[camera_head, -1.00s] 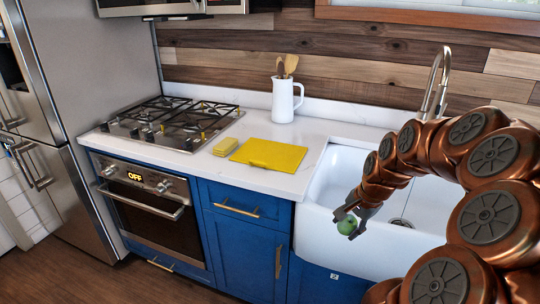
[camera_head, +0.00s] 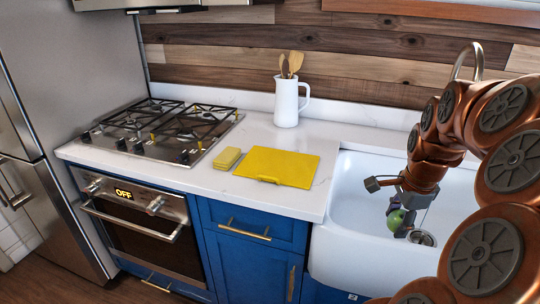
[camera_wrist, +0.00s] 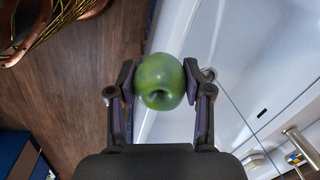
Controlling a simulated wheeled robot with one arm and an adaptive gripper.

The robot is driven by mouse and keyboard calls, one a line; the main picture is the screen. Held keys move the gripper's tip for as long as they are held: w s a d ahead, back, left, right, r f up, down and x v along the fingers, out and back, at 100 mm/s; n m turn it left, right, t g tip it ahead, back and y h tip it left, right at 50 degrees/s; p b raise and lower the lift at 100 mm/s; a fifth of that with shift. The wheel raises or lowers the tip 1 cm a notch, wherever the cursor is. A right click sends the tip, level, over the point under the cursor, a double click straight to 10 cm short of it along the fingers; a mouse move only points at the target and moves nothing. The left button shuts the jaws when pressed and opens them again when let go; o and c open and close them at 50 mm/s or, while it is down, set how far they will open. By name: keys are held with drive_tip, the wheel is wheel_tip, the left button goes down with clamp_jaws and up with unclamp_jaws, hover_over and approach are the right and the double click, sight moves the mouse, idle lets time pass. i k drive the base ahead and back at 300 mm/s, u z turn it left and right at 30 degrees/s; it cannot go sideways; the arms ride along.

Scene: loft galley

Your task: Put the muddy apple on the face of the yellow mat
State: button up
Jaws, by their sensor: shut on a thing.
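A green apple (camera_head: 396,220) is held between the two fingers of my gripper (camera_head: 401,212). The wrist view shows the apple (camera_wrist: 160,82) pinched between the dark fingertips, with its stem end hollow facing the camera; I see no clear mud on it. In the head view the apple appears in front of the white sink basin. The flat yellow mat (camera_head: 285,165) lies on the white counter, left of the sink and of my gripper. Its upper face is bare, and a small handle-like piece shows at its front edge.
A small yellow block (camera_head: 227,158) lies left of the mat. A white pitcher (camera_head: 287,102) with wooden utensils stands behind it. The gas hob (camera_head: 165,130) is further left. The white sink (camera_head: 350,200) and tap (camera_head: 466,58) are on the right.

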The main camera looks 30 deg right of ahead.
sight(279, 164)
drive_tip(key=i, duration=0.95)
drive_tip(key=u, duration=0.05)
